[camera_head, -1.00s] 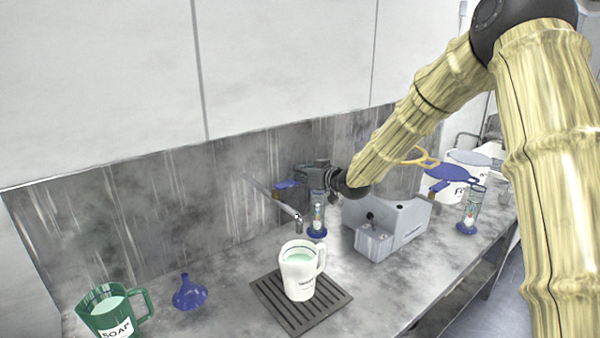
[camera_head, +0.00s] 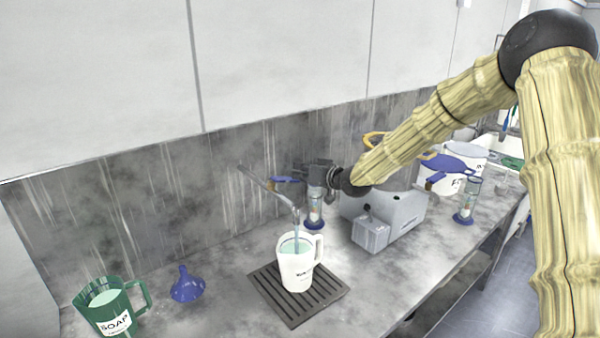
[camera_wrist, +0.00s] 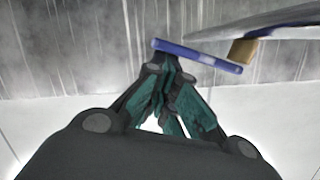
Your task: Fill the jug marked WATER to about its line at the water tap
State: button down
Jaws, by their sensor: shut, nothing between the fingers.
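The white jug (camera_head: 297,268) stands upright on the dark slatted drip grate (camera_head: 335,292), its handle to the right. Its label is only partly legible, and pale greenish liquid shows inside. The tap's grey spout (camera_head: 262,186) ends above its mouth, and a thin bluish stream seems to fall into it. The tap's blue lever (camera_head: 288,180) shows at the wall and, with a tan block, in the wrist view (camera_wrist: 197,54). My gripper (camera_head: 303,176) is shut and empty, its fingertips (camera_wrist: 165,62) at the lever, seemingly touching it.
A green SOAP jug (camera_head: 108,312) and a blue funnel (camera_head: 186,288) stand at left. A grey machine (camera_head: 388,222) and a blue-based timer (camera_head: 314,208) stand beside my gripper. Another timer (camera_head: 468,202) and white tubs (camera_head: 455,180) are further right.

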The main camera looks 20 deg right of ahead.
jog(key=s+d+r+b, duration=0.1)
jog(key=s+d+r, duration=0.4)
jog(key=s, duration=0.3)
jog(key=shift+s+d+r, duration=0.15)
jog(key=shift+d+r, duration=0.05)
jog(key=shift+r, duration=0.3)
dwell(0.4)
dwell(0.5)
jog(key=shift+f+b, duration=0.15)
jog(key=shift+b, duration=0.2)
dwell(0.5)
jog(key=shift+a+f+n+h+b, duration=0.4)
jog(key=shift+a+b, duration=0.2)
jog(key=shift+b, duration=0.65)
